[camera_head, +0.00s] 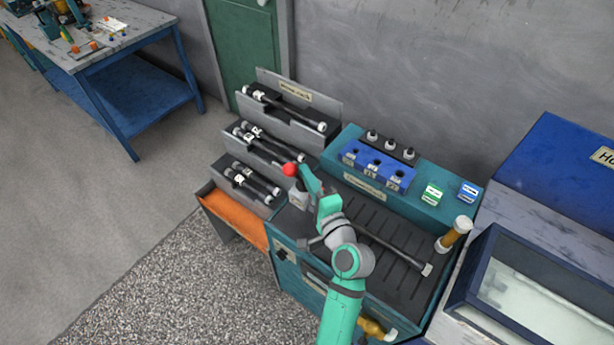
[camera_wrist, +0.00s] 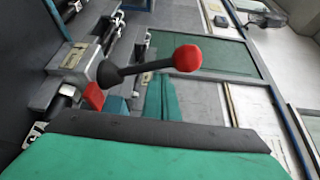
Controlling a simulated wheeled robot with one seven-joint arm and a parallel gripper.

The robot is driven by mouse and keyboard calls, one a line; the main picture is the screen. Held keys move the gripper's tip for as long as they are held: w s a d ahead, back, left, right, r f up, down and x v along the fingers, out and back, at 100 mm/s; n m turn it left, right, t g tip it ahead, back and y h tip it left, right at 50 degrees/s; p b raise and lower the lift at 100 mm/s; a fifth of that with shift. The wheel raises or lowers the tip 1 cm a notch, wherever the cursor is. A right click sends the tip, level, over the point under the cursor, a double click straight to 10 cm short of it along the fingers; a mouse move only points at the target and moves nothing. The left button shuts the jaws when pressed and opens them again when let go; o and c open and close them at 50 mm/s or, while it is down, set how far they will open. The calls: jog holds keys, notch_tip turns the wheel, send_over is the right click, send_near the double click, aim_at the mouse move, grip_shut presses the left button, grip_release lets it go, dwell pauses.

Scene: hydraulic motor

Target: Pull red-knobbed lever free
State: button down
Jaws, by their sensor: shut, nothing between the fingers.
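The lever's red ball knob (camera_head: 289,169) shows just left of my gripper (camera_head: 303,174) in the head view. The stem is hidden in the head view. In the wrist view a broad teal and black part of mine fills the bottom, and the fingertips are not clear.
The grey block stands on a teal bench with a slotted black top (camera_head: 400,240). Stepped racks (camera_head: 285,118) holding several black rods stand behind left. A blue socket block (camera_head: 377,168) is behind right, and an amber-handled part (camera_head: 455,233) at right. Floor at left is open.

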jog(key=s+d, duration=0.6)
jog(key=s, duration=0.1)
jog(key=shift+s+d+f, duration=0.2)
jog(key=shift+d+f, duration=0.05)
jog(key=shift+f, duration=0.1)
jog(key=shift+w, duration=0.1)
dwell(0.5)
